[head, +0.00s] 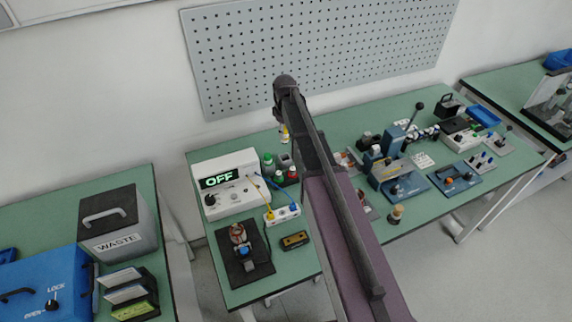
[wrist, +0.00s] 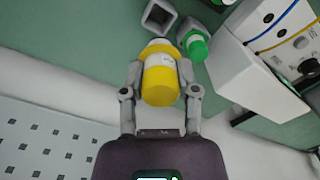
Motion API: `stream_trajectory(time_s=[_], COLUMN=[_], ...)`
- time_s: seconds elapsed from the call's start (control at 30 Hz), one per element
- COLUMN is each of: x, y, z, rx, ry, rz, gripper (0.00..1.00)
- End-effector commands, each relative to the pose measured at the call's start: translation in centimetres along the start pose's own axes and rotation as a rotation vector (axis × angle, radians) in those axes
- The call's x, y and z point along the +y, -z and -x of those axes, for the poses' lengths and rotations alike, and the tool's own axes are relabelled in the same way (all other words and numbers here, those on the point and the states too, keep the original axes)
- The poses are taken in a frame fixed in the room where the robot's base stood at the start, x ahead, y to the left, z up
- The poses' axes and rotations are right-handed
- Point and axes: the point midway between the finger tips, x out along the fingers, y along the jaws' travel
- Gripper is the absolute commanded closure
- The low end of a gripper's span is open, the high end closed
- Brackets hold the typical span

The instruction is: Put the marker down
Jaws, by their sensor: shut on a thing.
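The marker (wrist: 160,80), yellow with a white band, is between the two fingers of my gripper (wrist: 160,72) in the wrist view. The gripper is shut on it. In the head view a small yellow and white bit of the marker (head: 285,132) shows beside my arm, which hides most of the gripper. An empty square grey holder (wrist: 158,17) is just beyond the marker in the wrist view. A green marker (wrist: 196,46) sits in a holder beside it. In the head view, green (head: 268,160) and red (head: 292,173) markers stand on the bench.
A white instrument reading OFF (head: 222,182) stands left of the markers; its side is close to the gripper in the wrist view (wrist: 262,75). A pegboard (head: 320,50) is on the wall behind. A black pad with a stator (head: 240,240) lies in front. Fixtures (head: 400,175) crowd the right.

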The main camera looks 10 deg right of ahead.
Motion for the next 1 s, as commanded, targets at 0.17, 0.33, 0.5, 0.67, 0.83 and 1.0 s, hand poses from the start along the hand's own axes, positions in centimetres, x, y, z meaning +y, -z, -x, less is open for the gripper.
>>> stream_trajectory(time_s=[0.17, 0.33, 0.5, 0.67, 0.83, 1.0], x=[0.1, 0.1, 0.1, 0.2, 0.2, 0.2], y=[0.1, 0.0, 0.0, 0.0, 0.0, 0.0], z=[0.0, 0.0, -0.6, -1.9, -3.6, -5.2], rx=[0.0, 0.0, 0.0, 0.0, 0.0, 0.0], ry=[0.0, 0.0, 0.0, 0.0, 0.0, 0.0], rz=[-0.001, -0.001, -0.001, -0.002, -0.002, -0.002], gripper=[1.0, 1.0, 1.0, 1.0, 1.0, 1.0])
